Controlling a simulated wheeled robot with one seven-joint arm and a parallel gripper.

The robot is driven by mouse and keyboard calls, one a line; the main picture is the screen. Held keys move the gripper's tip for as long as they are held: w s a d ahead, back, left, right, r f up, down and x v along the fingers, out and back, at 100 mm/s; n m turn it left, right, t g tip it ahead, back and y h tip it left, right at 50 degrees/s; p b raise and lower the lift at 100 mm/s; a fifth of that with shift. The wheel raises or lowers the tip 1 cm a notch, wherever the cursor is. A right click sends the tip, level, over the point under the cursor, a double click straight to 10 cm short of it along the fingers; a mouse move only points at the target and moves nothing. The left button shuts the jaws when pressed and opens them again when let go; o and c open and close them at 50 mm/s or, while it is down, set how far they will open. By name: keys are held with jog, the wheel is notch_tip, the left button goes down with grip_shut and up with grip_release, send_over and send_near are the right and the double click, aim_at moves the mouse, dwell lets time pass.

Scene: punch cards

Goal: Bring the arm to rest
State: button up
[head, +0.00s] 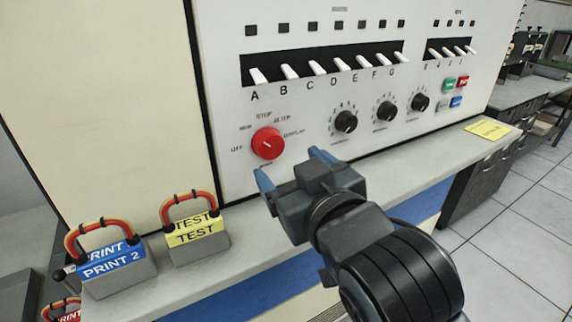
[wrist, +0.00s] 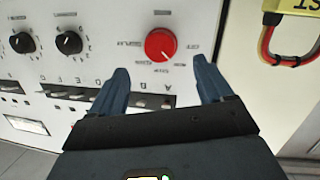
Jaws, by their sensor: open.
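My gripper (head: 291,168) is open and empty, in front of the lower part of the white control panel (head: 300,125). It also shows in the wrist view (wrist: 162,75), where the two blue fingers stand apart. The red rotary knob (head: 268,143) lies just beyond the fingertips, and in the wrist view (wrist: 160,45) it appears between and beyond them. I cannot tell whether a finger touches the panel. My arm (head: 395,270) reaches in from the lower right.
A yellow TEST block (head: 198,247) and a blue PRINT 2 block (head: 118,275), both with red handles, stand on the ledge (head: 260,258) to the left. White switches (head: 320,67) and black knobs (head: 386,110) line the panel. Open floor (head: 510,240) lies to the right.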

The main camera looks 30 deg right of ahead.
jog(key=shift+f, duration=0.1)
dwell(0.4)
jog(key=s+f+n+y, duration=0.1)
jog(key=s+f+y, duration=0.1)
jog(key=s+f, duration=1.2)
jog(key=s+d+f+m+g, duration=0.1)
jog(key=s, duration=1.7)
jog(key=shift+s+d+m, duration=0.3)
jog(key=shift+s+d, duration=0.05)
jog(key=shift+s, duration=0.05)
jog(key=shift+f, duration=0.1)
